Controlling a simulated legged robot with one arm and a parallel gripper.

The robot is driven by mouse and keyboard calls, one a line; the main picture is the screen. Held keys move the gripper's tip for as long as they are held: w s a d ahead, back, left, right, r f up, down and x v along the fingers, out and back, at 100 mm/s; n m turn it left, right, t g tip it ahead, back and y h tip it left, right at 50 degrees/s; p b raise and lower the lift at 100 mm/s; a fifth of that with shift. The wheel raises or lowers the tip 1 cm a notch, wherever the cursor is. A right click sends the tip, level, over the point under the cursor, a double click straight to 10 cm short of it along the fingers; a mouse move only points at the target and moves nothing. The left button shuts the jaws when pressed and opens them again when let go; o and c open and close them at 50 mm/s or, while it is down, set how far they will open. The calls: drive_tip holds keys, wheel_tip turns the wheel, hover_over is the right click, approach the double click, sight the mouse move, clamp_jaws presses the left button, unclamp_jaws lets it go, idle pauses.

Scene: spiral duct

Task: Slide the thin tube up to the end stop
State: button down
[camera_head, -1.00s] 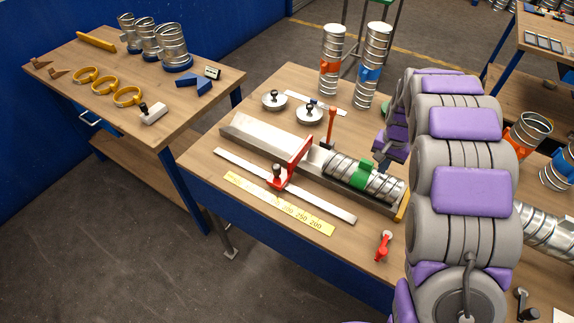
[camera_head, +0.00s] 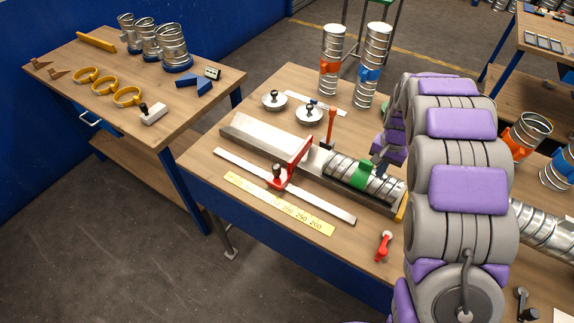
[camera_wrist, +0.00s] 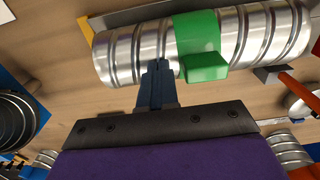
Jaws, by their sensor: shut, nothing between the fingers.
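A silver spiral tube (camera_head: 384,185) with a green band (camera_head: 363,174) lies in a grey metal trough (camera_head: 262,138) on the bench. A yellow plate (camera_head: 403,207) closes the trough's right end, close to the tube's right end; I cannot tell whether they touch. A red stop (camera_head: 295,160) reaches across the trough near the tube's left end. My gripper (camera_wrist: 158,66) is shut and empty, its blue fingertips at the tube's side just left of the green band in the wrist view. Contact is unclear. The tube (camera_wrist: 125,48) and yellow plate (camera_wrist: 85,28) also show there.
A red-handled tool (camera_head: 331,125) stands behind the trough, near the tube's left end. A metal rail (camera_head: 320,202) and yellow scale (camera_head: 285,205) lie in front. Two upright tubes (camera_head: 331,60) stand at the back. A red lever (camera_head: 384,246) lies near the front edge.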

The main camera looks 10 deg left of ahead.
sight(356, 164)
drive_tip(key=shift+w+a+p, duration=0.35)
drive_tip(key=shift+w+a, duration=0.15)
drive_tip(key=shift+a, duration=1.05)
drive_tip(key=shift+w+a+p, duration=0.35)
drive_tip(key=shift+w+a, duration=0.15)
drive_tip(key=shift+a, duration=1.1)
drive_tip(key=shift+w+a+p, duration=0.35)
drive_tip(key=shift+w+a, duration=0.15)
drive_tip(key=shift+a, duration=1.05)
drive_tip(key=shift+r, duration=0.2)
drive_tip(key=shift+r, duration=0.4)
drive_tip(key=shift+d, duration=0.1)
drive_tip(key=shift+s+d+p, duration=0.3)
drive_tip(key=shift+d, duration=0.6)
wheel_tip(356, 164, up, 8)
drive_tip(key=p, duration=0.2)
